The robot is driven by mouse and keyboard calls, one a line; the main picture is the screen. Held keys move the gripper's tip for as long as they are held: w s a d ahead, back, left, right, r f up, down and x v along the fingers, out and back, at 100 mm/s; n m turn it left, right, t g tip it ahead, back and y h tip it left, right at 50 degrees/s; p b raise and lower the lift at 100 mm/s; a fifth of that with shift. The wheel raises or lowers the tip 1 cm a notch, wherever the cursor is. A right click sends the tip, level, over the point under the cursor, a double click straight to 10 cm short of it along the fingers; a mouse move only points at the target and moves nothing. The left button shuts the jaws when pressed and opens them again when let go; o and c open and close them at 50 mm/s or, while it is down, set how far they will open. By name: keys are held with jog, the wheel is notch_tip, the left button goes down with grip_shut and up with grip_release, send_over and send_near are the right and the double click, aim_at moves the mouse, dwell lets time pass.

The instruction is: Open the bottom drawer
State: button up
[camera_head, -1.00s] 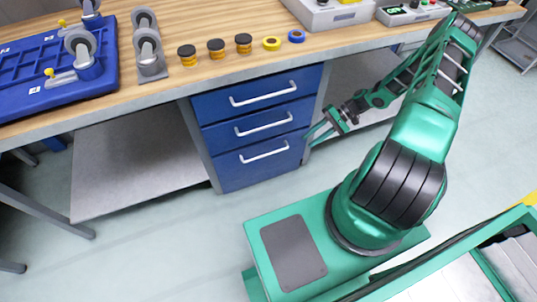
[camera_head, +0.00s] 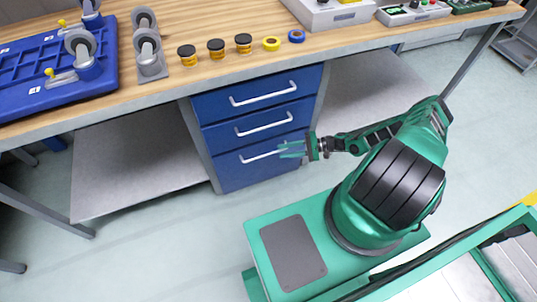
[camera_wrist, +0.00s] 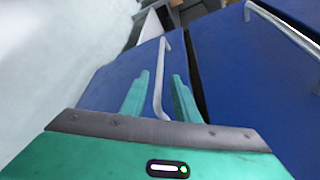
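The bottom drawer (camera_head: 236,176) is the lowest of three blue drawers under the workbench and looks closed. Its white bar handle (camera_head: 259,156) runs across its front. My gripper (camera_head: 281,149) is at the right end of this handle in the head view. In the wrist view the bottom drawer (camera_wrist: 118,82) fills the middle, and its handle (camera_wrist: 160,85) runs between the two green fingers of my gripper (camera_wrist: 160,88). The fingers are apart, one on each side of the handle. Whether they touch it cannot be told.
The middle drawer's handle (camera_head: 264,124) and the top drawer's handle (camera_head: 263,93) are above. A wooden workbench (camera_head: 215,78) overhangs the drawers. A grey lower shelf (camera_head: 135,168) is to the left. The floor (camera_head: 170,240) in front is clear.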

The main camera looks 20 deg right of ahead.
jog(key=x, duration=0.7)
